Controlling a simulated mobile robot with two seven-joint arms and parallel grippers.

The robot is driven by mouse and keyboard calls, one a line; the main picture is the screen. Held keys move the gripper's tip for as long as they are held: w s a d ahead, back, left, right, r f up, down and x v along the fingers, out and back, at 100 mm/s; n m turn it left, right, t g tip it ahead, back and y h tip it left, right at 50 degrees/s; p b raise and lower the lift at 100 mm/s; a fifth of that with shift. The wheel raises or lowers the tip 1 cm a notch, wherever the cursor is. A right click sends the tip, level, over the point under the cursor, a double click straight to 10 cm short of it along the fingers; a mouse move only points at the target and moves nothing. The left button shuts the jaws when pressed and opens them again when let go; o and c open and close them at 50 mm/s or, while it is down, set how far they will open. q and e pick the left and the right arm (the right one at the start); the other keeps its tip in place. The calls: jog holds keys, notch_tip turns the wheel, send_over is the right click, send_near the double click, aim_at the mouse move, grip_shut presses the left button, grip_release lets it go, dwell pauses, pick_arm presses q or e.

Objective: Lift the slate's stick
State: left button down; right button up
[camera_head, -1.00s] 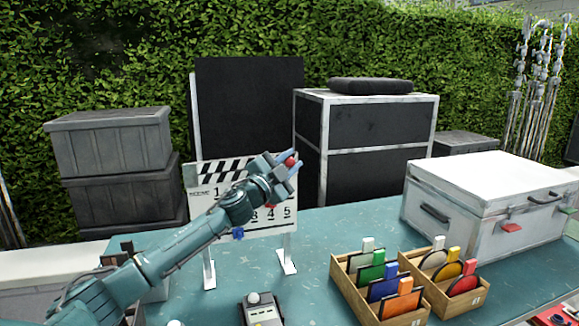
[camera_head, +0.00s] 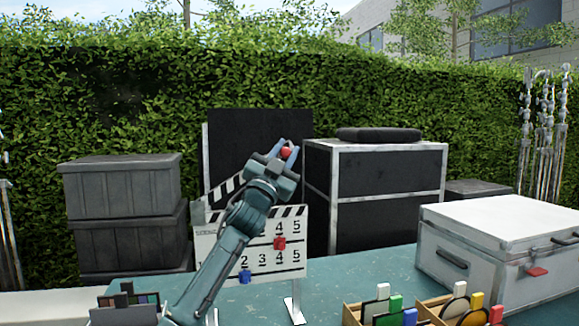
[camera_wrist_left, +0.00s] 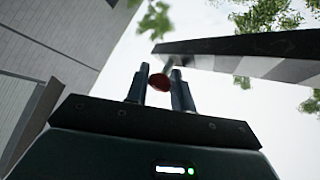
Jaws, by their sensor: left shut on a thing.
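The white slate (camera_head: 255,262) stands upright on feet on the teal table, with numbers and a red and a blue slider on its face. Its black-and-white striped stick (camera_head: 225,188) is tilted up from the left end, apart from the board's striped top edge at the right. My left gripper (camera_head: 287,150) is shut on the red knob (camera_head: 287,154) at the stick's raised end. The left wrist view shows the red knob (camera_wrist_left: 159,83) between the fingers and the striped stick (camera_wrist_left: 255,60) running right. My arm hides part of the slate and stick.
A white case (camera_head: 500,240) stands at right. Wooden boxes (camera_head: 430,314) with coloured cards are at front right. Grey crates (camera_head: 125,190) and a black cabinet (camera_head: 375,190) stand behind the table, before a hedge.

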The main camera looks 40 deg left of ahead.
pick_arm(q)
jog(key=shift+r, duration=0.15)
pick_arm(e)
jog(key=shift+w, duration=0.1)
pick_arm(q)
jog(key=c, duration=1.3)
grip_release()
jog(key=shift+o, duration=0.2)
pick_arm(e)
jog(key=shift+f, duration=0.1)
